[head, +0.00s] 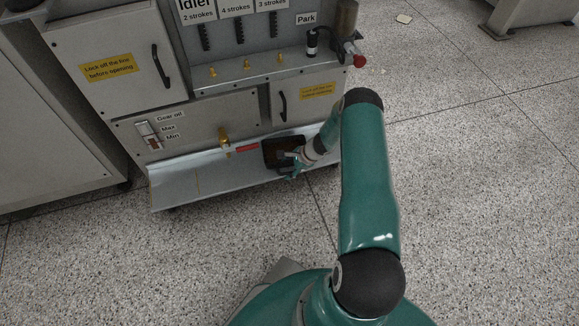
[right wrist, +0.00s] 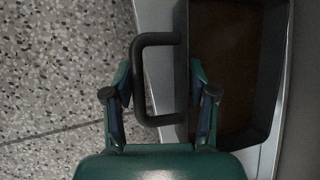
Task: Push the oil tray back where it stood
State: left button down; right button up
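The oil tray (head: 271,155) is a dark, shallow rectangular pan on the grey sheet-metal shelf (head: 203,180) at the foot of the machine, towards its right end. In the right wrist view the tray (right wrist: 228,62) shows a brownish inside and a dark U-shaped handle (right wrist: 141,78) on its left side. My right gripper (head: 291,166) is at the tray's front edge. Its fingers (right wrist: 160,94) are spread apart, one left of the handle and one over the tray's near wall. I cannot tell whether they touch it. My left gripper is out of view.
A brass drain valve (head: 224,141) with a red lever (head: 246,148) projects left of the tray. The machine's lower cabinet panel (head: 190,135) stands behind the shelf. Open speckled floor (head: 450,200) lies to the right and in front.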

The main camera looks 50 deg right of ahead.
jog(key=o, duration=0.3)
jog(key=shift+s, duration=0.1)
jog(key=v, duration=1.2)
jog(key=shift+f, duration=0.1)
